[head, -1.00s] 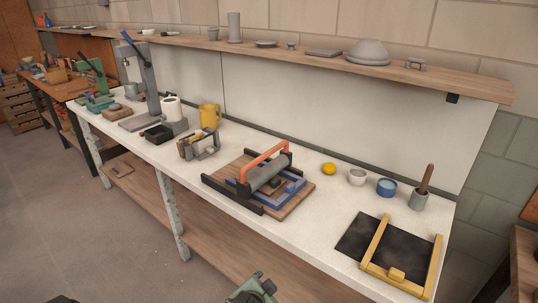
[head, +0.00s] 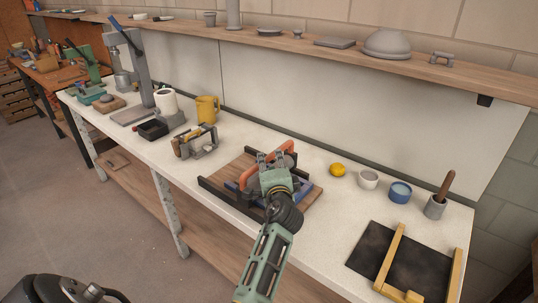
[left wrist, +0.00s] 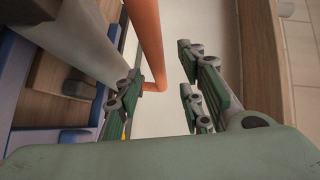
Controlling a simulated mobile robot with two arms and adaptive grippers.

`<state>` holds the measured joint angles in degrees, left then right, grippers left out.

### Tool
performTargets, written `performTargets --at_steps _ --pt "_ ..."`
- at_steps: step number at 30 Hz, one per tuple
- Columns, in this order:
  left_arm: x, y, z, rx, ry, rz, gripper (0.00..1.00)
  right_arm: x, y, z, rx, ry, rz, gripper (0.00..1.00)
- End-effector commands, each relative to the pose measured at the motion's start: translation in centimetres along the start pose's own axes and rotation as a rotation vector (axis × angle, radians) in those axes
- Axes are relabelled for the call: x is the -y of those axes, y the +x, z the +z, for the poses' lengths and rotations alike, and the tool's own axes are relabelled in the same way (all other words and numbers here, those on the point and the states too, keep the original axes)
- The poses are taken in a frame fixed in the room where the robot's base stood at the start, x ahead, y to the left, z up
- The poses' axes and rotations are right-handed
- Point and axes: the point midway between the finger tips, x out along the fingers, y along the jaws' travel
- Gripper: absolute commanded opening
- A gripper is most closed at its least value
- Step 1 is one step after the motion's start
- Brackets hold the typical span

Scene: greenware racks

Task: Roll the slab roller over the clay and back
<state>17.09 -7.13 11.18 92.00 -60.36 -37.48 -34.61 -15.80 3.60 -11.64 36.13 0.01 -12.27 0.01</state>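The slab roller stands on the white bench, with a wooden board (head: 300,207), dark side rails (head: 232,193), a blue frame (head: 310,187) and an orange handle (head: 246,178). My left gripper (head: 271,157) is over the roller at the handle and covers much of it. In the left wrist view its two fingers (left wrist: 165,90) are open, and the orange handle (left wrist: 147,42) shows between them, nearer the left finger; I cannot tell whether they touch. The grey roller (left wrist: 85,35) lies left of the handle there. I cannot make out any clay. My right gripper is not in view.
Right of the roller stand a yellow ball (head: 337,169), a white cup (head: 368,179), a blue bowl (head: 400,191) and a grey pot (head: 435,208) with a wooden tool. A dark mat with a yellow frame (head: 391,255) lies at front right. A grey-brown device (head: 195,145) stands left.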

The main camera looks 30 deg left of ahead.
Motion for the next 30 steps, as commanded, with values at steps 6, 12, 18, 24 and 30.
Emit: performTargets --at_steps 6,12,18,24,30 --pt "0.1 3.4 0.1 0.001 0.001 -0.001 0.36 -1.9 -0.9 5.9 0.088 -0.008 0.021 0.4" --pt "0.0 4.7 0.1 0.001 -0.001 0.0 0.36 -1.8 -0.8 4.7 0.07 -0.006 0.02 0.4" --pt "0.0 4.9 0.1 0.001 -0.002 0.0 0.36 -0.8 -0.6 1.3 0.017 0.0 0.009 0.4" --pt "0.0 4.9 0.1 0.001 -0.002 0.0 0.26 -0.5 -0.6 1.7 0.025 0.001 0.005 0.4" --pt "0.0 4.9 0.1 0.001 -0.002 0.0 0.09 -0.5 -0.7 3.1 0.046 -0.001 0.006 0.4"
